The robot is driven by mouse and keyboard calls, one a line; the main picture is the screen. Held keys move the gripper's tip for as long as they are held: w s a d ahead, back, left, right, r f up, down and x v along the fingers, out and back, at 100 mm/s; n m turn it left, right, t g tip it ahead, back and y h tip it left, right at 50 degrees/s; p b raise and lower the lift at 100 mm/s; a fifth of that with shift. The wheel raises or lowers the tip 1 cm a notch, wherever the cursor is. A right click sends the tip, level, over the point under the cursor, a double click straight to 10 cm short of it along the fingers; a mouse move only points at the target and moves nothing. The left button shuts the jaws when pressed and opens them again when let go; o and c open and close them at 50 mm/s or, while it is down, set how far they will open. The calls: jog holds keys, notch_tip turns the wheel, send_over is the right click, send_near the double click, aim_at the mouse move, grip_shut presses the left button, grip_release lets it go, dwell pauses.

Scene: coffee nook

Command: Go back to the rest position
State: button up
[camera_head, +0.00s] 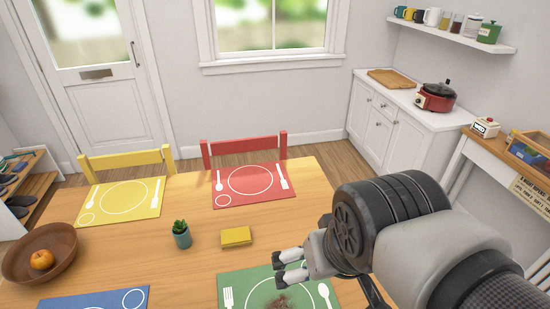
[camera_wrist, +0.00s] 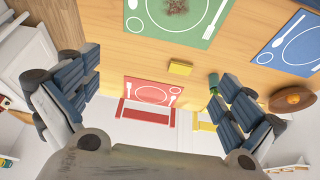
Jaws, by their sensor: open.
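My gripper (camera_head: 283,268) is in the air over the front right of the wooden table (camera_head: 190,265), near the green placemat. It is open, and nothing is between its fingers. In the wrist view the two finger sides of my gripper (camera_wrist: 155,105) stand wide apart, with the table between them and below. My arm comes in from the right edge of the head view.
The table holds a yellow sponge-like block (camera_head: 236,236), a potted plant (camera_head: 181,236), a wooden bowl (camera_head: 40,255) with an orange fruit, and red, yellow, blue and green placemats. Brown crumbs (camera_head: 283,302) lie on the green placemat (camera_head: 235,285). A counter with a red cooker (camera_head: 436,97) stands behind right.

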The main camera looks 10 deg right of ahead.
jog(key=s, duration=0.3)
jog(key=shift+s+f, duration=0.35)
